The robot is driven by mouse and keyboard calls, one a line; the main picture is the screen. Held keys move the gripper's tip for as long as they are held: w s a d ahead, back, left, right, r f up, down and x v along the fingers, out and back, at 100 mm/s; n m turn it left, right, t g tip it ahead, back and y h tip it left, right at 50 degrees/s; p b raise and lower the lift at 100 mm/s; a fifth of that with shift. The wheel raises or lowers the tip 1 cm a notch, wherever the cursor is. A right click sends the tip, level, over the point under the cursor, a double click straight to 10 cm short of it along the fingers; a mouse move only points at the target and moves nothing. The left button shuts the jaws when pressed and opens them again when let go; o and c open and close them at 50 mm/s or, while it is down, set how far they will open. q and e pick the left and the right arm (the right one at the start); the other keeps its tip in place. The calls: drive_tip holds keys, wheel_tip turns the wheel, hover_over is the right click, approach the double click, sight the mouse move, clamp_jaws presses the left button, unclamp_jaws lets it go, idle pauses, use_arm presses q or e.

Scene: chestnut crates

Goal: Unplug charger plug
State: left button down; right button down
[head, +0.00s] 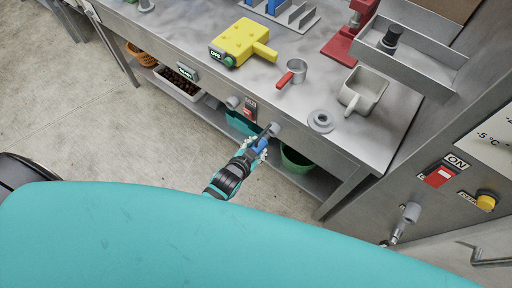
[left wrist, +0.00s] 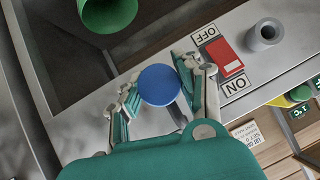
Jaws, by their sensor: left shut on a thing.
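My left gripper (head: 259,146) is at the front edge of the steel bench, at a grey round socket (head: 274,129) right of a red switch. It is shut on a blue charger plug (head: 261,145). In the left wrist view the plug (left wrist: 160,85) shows as a blue disc between the two fingers (left wrist: 160,95). The socket behind the plug is hidden there, and I cannot tell whether the plug is still seated in it. My right gripper is not in view.
The red rocker switch (left wrist: 225,57) sits between OFF and ON labels, with a second grey socket (left wrist: 265,34) beyond it. A green bin (head: 297,158) stands under the bench. A yellow device (head: 243,42), a red-handled cup (head: 297,70) and a square pan (head: 363,90) stand on top.

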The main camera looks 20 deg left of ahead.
sight(263, 141)
use_arm(q)
drive_tip(key=shift+w+d, duration=0.1)
drive_tip(key=shift+w, duration=0.15)
drive_tip(key=shift+w+d, duration=0.2)
drive_tip(key=shift+w, duration=0.3)
drive_tip(key=shift+w, duration=0.1)
drive_tip(key=shift+w+d, duration=0.35)
drive_tip(key=shift+w, duration=0.5)
drive_tip(key=c, duration=0.8)
unclamp_jaws()
drive_tip(key=shift+s, duration=0.1)
drive_tip(key=v, duration=1.1)
drive_tip(key=shift+s+a+r, duration=0.1)
drive_tip(key=shift+s+r, duration=0.15)
drive_tip(key=shift+s, duration=0.05)
